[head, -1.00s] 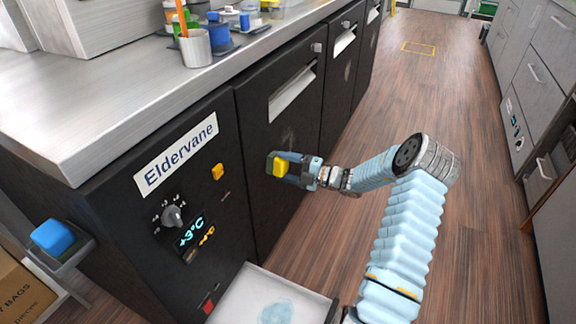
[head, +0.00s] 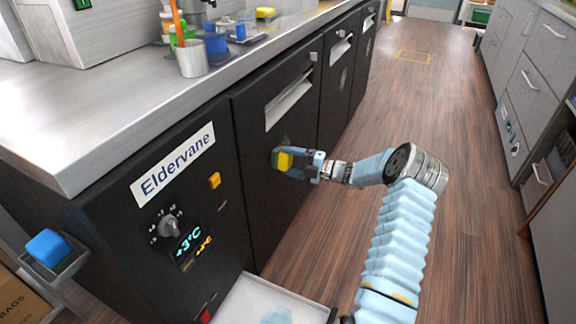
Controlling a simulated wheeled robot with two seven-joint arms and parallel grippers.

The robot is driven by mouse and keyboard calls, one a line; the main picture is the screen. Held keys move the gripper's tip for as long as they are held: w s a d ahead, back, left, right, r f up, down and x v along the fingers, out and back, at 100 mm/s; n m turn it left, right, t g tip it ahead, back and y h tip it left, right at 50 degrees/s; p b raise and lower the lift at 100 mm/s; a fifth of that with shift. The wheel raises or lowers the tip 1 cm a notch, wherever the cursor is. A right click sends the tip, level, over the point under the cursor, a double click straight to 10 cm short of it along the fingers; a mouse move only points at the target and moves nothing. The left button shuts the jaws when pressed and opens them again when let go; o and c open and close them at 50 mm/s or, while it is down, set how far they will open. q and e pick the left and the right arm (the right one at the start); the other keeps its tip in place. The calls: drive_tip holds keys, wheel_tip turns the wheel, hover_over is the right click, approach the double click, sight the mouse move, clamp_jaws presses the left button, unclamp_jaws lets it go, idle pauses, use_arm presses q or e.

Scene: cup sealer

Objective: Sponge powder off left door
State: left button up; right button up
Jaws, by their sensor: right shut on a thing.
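My right gripper (head: 290,163) is shut on a yellow sponge (head: 283,159), in front of the nearest black door (head: 272,205). The sponge is at or very close to the door's face, below its pale slot handle (head: 289,104); I cannot tell whether it touches. A faint grey powder smudge shows just above the sponge, partly hidden by it. The neighbouring black door (head: 338,108) has another faint pale smudge (head: 343,77). My left gripper is not in view.
A steel counter (head: 105,115) runs above the doors, with a cup of utensils (head: 191,58) near its edge. An open pale drawer or tray (head: 250,300) juts out low in front. A blue sponge (head: 47,246) sits in a side holder. The wooden floor (head: 440,130) is clear at right.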

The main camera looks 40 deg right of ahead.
drive_tip(key=shift+w+d+r, duration=0.1)
drive_tip(key=shift+w+d, duration=0.5)
drive_tip(key=shift+d, duration=0.35)
drive_tip(key=shift+w+d+f+b, duration=0.1)
drive_tip(key=shift+w+d+b, duration=0.45)
drive_tip(key=shift+d, duration=0.4)
drive_tip(key=shift+w+d+f+b, duration=0.1)
drive_tip(key=shift+w+d+b, duration=0.25)
drive_tip(key=shift+d+b, duration=0.45)
drive_tip(key=shift+w+d+f+b, duration=0.1)
drive_tip(key=shift+w+d+b, duration=0.35)
drive_tip(key=shift+d, duration=0.65)
drive_tip(key=shift+w+d+r, duration=0.15)
drive_tip(key=shift+d, duration=0.2)
drive_tip(key=shift+r, duration=0.1)
drive_tip(key=p+v, duration=0.1)
drive_tip(key=v, duration=0.5)
drive_tip(key=shift+s+a+p, duration=0.25)
drive_tip(key=shift+a+p, duration=0.05)
drive_tip(key=shift+p, duration=0.1)
